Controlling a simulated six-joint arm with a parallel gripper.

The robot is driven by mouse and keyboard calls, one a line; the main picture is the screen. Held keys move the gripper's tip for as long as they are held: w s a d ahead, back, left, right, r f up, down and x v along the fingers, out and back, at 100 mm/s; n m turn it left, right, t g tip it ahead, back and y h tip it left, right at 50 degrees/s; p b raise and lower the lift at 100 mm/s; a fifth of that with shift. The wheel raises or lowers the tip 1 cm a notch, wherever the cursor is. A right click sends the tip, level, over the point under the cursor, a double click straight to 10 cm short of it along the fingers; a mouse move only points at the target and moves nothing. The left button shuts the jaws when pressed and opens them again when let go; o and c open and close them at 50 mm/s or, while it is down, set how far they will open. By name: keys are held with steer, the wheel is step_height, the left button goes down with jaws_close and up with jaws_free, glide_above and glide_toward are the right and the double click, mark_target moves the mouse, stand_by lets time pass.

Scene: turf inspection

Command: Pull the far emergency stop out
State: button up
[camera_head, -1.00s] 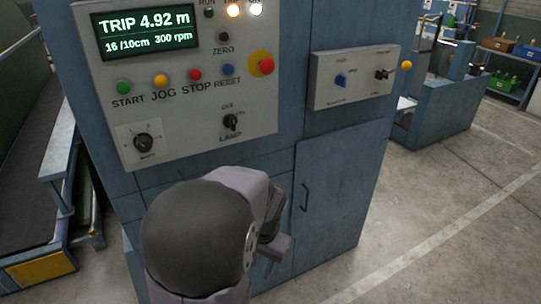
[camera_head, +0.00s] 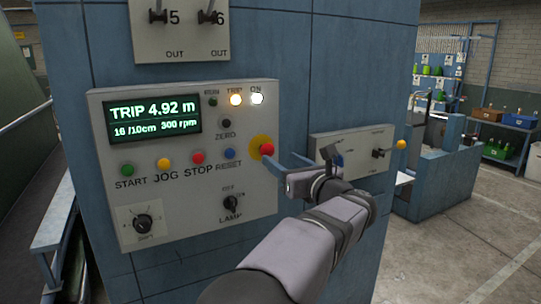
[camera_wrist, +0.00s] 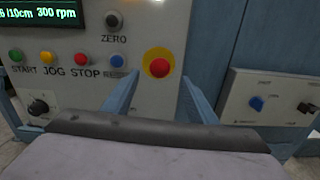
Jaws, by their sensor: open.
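A red mushroom emergency stop (camera_head: 267,150) on a yellow disc sits at the right edge of the grey control panel (camera_head: 180,225). It also shows in the wrist view (camera_wrist: 159,67), ahead of my gripper and between the lines of its two fingers. My gripper (camera_head: 277,159) is open and empty, its blue-grey fingers pointing at the panel beside the button. In the head view the fingertips overlap the button's lower right. I cannot tell whether they touch it. No other emergency stop is plain to see.
START, JOG, STOP and RESET buttons (camera_head: 229,154) lie left of the stop. The display (camera_head: 152,119) reads TRIP 4.92 m; the TRIP and ON lamps are lit. A smaller switch box (camera_head: 350,152) is on the right, partly behind my arm. Open floor lies at far right.

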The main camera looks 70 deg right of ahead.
mark_target(269, 152)
steer(key=shift+m, duration=0.5)
steer(key=shift+w, duration=0.1)
steer(key=p+x, duration=0.3)
steer(key=x, duration=0.2)
steer(key=shift+w+d, duration=0.2)
steer(key=shift+x, duration=0.8)
steer(key=shift+f, duration=0.1)
